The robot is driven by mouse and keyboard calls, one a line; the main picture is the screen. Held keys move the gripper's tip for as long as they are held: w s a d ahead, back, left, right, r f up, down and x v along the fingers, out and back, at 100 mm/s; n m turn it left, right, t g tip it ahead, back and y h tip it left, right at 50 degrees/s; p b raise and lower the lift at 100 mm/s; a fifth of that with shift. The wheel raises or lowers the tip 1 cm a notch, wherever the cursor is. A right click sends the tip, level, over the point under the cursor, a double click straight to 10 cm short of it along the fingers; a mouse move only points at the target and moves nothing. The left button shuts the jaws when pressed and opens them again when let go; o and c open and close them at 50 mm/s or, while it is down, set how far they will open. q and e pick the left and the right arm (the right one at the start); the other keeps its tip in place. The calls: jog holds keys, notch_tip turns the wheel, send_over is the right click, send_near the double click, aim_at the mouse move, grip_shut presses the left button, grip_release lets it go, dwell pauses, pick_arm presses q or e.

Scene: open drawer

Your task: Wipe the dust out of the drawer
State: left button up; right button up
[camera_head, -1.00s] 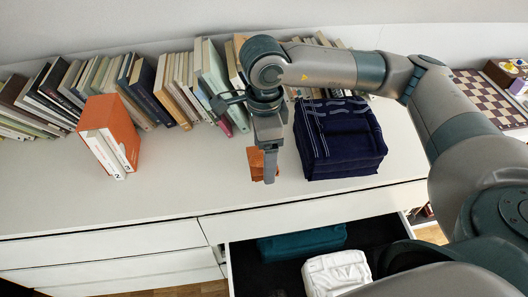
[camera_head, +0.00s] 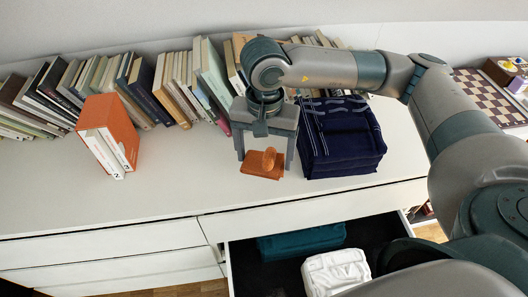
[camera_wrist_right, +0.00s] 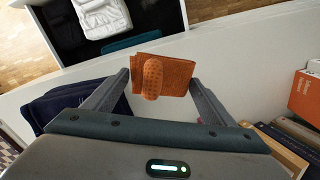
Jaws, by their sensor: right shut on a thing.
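An orange wiping cloth (camera_head: 258,168) with a rounded knob on it is on or just above the white cabinet top. It also shows in the right wrist view (camera_wrist_right: 178,77). My right gripper (camera_head: 264,165) points down with one finger at each side of the cloth, shut on it across its width. The open drawer (camera_head: 229,270) has a dark floor and is below the cabinet top. It holds a teal folded cloth (camera_head: 300,242) and a white folded cloth (camera_head: 336,271). I cannot make out dust on its floor. My left gripper is not in view.
A dark blue folded stack (camera_head: 340,138) stands close to the right of my right gripper. A row of books (camera_head: 180,85) lines the wall behind. Orange and white books (camera_head: 108,135) stand at left. A chessboard (camera_head: 485,95) is at far right. The front cabinet top is clear.

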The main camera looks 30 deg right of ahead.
jog(key=n, duration=0.3)
jog(key=shift+f+n, duration=0.1)
jog(key=shift+n, duration=0.2)
jog(key=n, duration=0.4)
jog(key=shift+s, duration=0.1)
